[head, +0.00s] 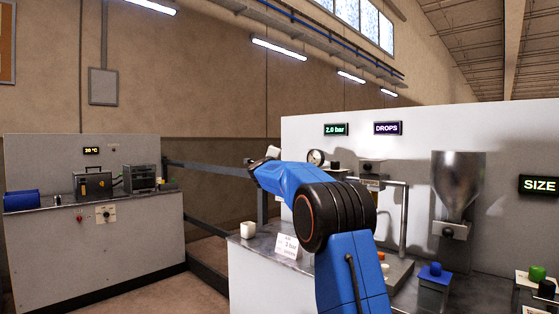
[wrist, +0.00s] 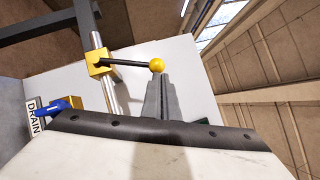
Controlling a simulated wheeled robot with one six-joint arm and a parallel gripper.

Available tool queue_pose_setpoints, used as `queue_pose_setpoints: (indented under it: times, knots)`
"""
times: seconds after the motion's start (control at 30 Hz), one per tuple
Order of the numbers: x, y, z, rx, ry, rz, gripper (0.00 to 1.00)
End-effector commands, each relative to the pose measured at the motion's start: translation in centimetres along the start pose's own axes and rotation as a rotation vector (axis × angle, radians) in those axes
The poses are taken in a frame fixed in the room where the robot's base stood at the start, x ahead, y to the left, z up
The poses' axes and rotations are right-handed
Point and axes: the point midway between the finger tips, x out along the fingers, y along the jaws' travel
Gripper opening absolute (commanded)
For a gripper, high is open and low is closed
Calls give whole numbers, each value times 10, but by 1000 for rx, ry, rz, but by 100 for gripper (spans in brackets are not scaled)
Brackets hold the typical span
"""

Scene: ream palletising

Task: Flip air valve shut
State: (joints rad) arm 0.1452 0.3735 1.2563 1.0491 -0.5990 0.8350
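The air valve shows in the wrist view as a yellow body (wrist: 98,63) on a silver pipe. Its black lever (wrist: 128,63) points across the pipe to the right and ends in a yellow ball knob (wrist: 157,65). My gripper (wrist: 162,80) is seen nearly edge-on, its grey stepped fingers close below the knob in the picture. Whether they touch the knob, or have a gap between them, I cannot tell. In the head view my blue arm reaches away from me. I cannot make out the air valve or the fingertips there.
A blue-handled valve (wrist: 55,106) sits beside a DRAIN label (wrist: 34,118). In the head view, a gauge (head: 316,157), a "2.0 bar" display (head: 336,129), a small card (head: 287,246), a white cup (head: 248,230) and a hopper (head: 458,180) are around my arm.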

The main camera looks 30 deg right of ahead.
Motion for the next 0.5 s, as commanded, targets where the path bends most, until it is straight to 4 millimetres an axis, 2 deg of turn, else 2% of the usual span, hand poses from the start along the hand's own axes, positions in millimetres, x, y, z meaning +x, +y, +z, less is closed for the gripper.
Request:
queue_pose_setpoints:
  times: [0.2, 0.5]
  knots:
    - [13, -5, 18, 3, 0, 0, 0]
    - [24, -8, 35, 2, 1, -1, 0]
